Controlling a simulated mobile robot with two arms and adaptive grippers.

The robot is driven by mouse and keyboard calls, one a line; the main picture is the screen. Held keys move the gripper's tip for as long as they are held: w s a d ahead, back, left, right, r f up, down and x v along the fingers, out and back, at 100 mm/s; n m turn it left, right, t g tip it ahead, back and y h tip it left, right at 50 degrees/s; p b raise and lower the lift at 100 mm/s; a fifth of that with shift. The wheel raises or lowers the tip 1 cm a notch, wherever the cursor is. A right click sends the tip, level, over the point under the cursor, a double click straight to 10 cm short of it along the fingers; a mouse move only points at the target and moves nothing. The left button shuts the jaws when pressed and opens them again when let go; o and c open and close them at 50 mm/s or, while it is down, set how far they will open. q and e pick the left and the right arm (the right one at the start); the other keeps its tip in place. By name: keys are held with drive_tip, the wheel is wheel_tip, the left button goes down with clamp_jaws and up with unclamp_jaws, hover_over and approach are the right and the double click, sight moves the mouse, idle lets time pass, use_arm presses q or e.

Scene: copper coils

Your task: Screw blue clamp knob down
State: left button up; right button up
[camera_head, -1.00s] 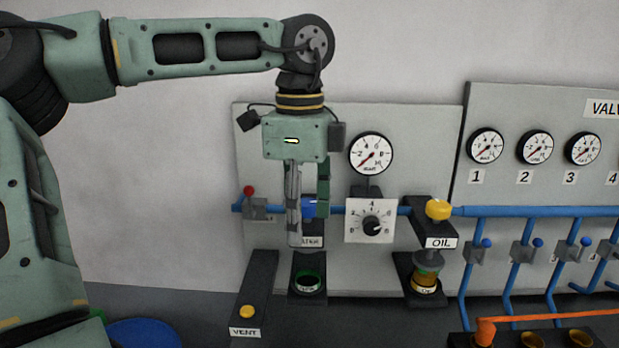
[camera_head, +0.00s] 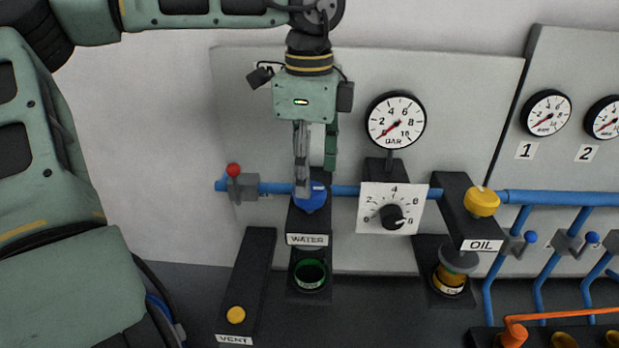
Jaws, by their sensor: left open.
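The blue clamp knob (camera_head: 312,200) sits on top of the black clamp arm labelled WATER (camera_head: 308,226). My left gripper (camera_head: 316,190) points straight down over the knob, its fingers apart. One finger is at the knob's left side and the other is behind and to the right, partly hidden. I cannot tell whether the fingers touch the knob. Below the WATER arm, a dark cup with a green rim (camera_head: 310,274) stands on its black base. My right gripper is not in view.
The yellow OIL knob (camera_head: 482,202) and its clamp stand to the right. A dial (camera_head: 393,216) and a gauge (camera_head: 396,121) are between. The VENT block with a yellow button (camera_head: 236,315) is front left. A red-tipped lever valve (camera_head: 233,171) is on the blue pipe.

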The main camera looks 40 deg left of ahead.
sight(310, 200)
use_arm(q)
wheel_tip(310, 200, down, 3)
drive_tip(key=shift+w+a+f+p, duration=0.1)
drive_tip(key=shift+w+a+p, duration=0.05)
drive_tip(key=shift+p, duration=0.2)
drive_tip(key=shift+f, duration=0.25)
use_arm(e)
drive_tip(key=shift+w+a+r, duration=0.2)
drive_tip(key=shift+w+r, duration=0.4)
use_arm(q)
drive_tip(key=c, duration=1.1)
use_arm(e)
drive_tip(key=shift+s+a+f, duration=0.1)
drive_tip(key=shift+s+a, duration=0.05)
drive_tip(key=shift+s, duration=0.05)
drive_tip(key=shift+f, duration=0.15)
